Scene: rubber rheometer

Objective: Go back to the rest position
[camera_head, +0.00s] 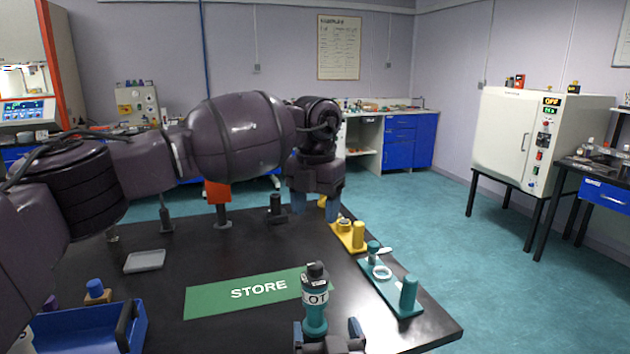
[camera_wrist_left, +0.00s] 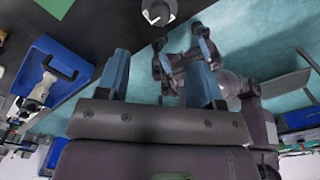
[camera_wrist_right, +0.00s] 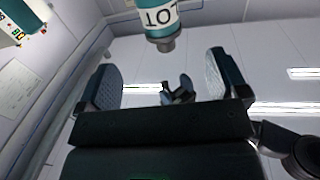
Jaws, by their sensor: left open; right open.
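My left gripper (camera_head: 316,206) is open, pointing down above the far part of the black table (camera_head: 165,287). In the left wrist view, nothing is between its fingers (camera_wrist_left: 162,82). My right gripper (camera_head: 328,332) is open at the bottom of the head view. A teal bottle (camera_head: 315,312) with a dark cap and a white LOT label stands just beyond it, by the right end of the green STORE mat (camera_head: 215,296). In the right wrist view, the bottle (camera_wrist_right: 157,16) is beyond the fingertips (camera_wrist_right: 166,72), apart from them.
A yellow fixture (camera_head: 358,236) and a teal fixture (camera_head: 409,296) stand along the table's right edge. A blue bin (camera_head: 135,330) is at front left, a grey tray (camera_head: 145,261) behind it. A white oven (camera_head: 505,135) stands right. The floor between is clear.

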